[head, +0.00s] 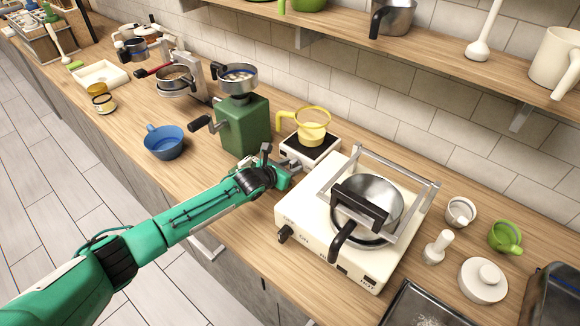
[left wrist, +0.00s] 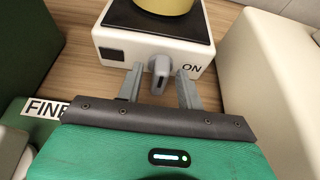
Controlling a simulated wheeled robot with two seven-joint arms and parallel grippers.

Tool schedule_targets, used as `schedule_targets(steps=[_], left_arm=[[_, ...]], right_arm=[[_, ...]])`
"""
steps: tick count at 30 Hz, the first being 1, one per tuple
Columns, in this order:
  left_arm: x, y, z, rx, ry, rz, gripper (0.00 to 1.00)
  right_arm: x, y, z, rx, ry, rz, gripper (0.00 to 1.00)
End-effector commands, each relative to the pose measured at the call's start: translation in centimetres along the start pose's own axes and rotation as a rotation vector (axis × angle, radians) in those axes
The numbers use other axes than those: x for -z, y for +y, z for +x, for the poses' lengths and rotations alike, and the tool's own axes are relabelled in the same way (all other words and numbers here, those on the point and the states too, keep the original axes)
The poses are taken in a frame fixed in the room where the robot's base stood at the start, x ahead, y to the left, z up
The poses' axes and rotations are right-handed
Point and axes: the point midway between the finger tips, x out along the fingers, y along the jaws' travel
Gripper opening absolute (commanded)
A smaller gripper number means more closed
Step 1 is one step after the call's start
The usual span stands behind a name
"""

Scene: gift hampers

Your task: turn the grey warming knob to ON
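The grey warming knob (left wrist: 160,74) is on the front of a small white warmer (left wrist: 150,48), left of its black "ON" label (left wrist: 191,68). Its bar looks about vertical rather than pointing at the label. My left gripper (left wrist: 160,82) is open, one finger on each side of the knob, with visible gaps; I see no clear contact. In the head view my left gripper (head: 284,170) is at the warmer's (head: 312,150) front, and the knob is hidden there. A yellow pot (head: 312,128) stands on the warmer's black plate. My right gripper is not in view.
A green grinder (head: 244,124) stands left of the warmer, and a cream stove (head: 290,215) with a steel pan (head: 372,200) stands close on its right. A blue cup (head: 164,142) is farther left. Bare wooden counter lies between cup and grinder.

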Motion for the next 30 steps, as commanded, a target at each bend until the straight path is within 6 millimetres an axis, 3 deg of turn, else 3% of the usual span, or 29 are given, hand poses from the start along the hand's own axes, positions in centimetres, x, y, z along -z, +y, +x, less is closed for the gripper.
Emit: schedule_targets(steps=[1,6,14,30], left_arm=[[0.01,0.01,-0.01,0.0,0.0,0.0,0.29],[0.02,0.01,-0.02,0.0,0.0,0.0,0.0],[0.07,-0.04,-0.02,-0.008,0.002,0.024,0.0],[0.25,-0.35,0.0,-0.114,0.004,0.28,0.0]], right_arm=[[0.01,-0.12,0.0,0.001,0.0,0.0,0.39],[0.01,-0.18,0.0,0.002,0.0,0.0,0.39],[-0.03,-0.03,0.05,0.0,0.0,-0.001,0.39],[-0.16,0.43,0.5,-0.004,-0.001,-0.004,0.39]])
